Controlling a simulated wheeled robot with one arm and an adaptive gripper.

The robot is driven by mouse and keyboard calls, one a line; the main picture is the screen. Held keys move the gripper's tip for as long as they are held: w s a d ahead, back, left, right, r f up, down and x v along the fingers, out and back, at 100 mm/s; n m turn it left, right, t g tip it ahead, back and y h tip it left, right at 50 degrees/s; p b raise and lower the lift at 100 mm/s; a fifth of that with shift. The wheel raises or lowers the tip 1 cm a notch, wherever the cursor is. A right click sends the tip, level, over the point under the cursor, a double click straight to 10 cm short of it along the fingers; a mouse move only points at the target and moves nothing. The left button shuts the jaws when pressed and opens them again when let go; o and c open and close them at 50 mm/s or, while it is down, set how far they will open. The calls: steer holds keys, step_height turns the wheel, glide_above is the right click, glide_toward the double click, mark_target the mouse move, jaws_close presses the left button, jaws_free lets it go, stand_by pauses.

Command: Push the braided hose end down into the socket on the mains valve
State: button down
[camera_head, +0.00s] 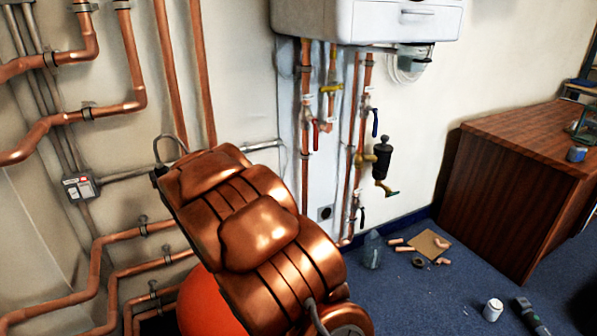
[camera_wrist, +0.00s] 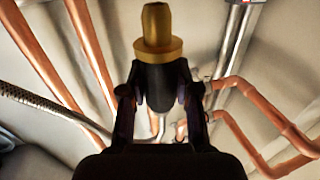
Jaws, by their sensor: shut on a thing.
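My gripper (camera_wrist: 160,92) is shut around the black collar of a hose end (camera_wrist: 160,84). The hose end's brass flange and narrower brass tip (camera_wrist: 157,28) stick out beyond the fingers, toward the top of the wrist view. A braided hose (camera_wrist: 52,112) runs in from the left of that view; where it joins the hose end is hidden. The head view does not show the gripper or hose end. I cannot tell which valve is the mains valve, and I see no socket.
In the head view, copper pipes with a red-lever valve (camera_head: 315,135) and a blue-lever valve (camera_head: 375,122) run below a white boiler (camera_head: 385,20). An orange rounded vessel (camera_head: 208,306) sits behind my arm. A wooden cabinet (camera_head: 520,190) stands right. Loose fittings lie on blue carpet.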

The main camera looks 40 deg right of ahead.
steer(key=s+d+f+y+p, duration=0.1)
steer(key=s+d+p, duration=0.2)
steer(key=d, duration=0.8)
steer(key=s+d+p, duration=0.2)
steer(key=s+d, duration=0.1)
steer(key=d, duration=0.7)
steer(key=s+d+f+n+y+p, duration=0.15)
steer(key=s+d+p, duration=0.25)
steer(key=s+d, duration=0.95)
steer(key=w+a+f+b, duration=0.1)
steer(key=w+a, duration=0.3)
steer(key=w, duration=0.4)
steer(key=w+a+f, duration=0.3)
steer(key=w+a, duration=0.2)
steer(key=w, duration=0.4)
steer(key=shift+w+b, duration=0.3)
steer(key=shift+b, duration=0.1)
steer(key=shift+f, duration=0.15)
steer(key=shift+d+f+b, duration=0.1)
steer(key=shift+f+b, duration=0.35)
steer(key=shift+f, duration=0.75)
steer(key=shift+f, duration=0.35)
stand_by(0.8)
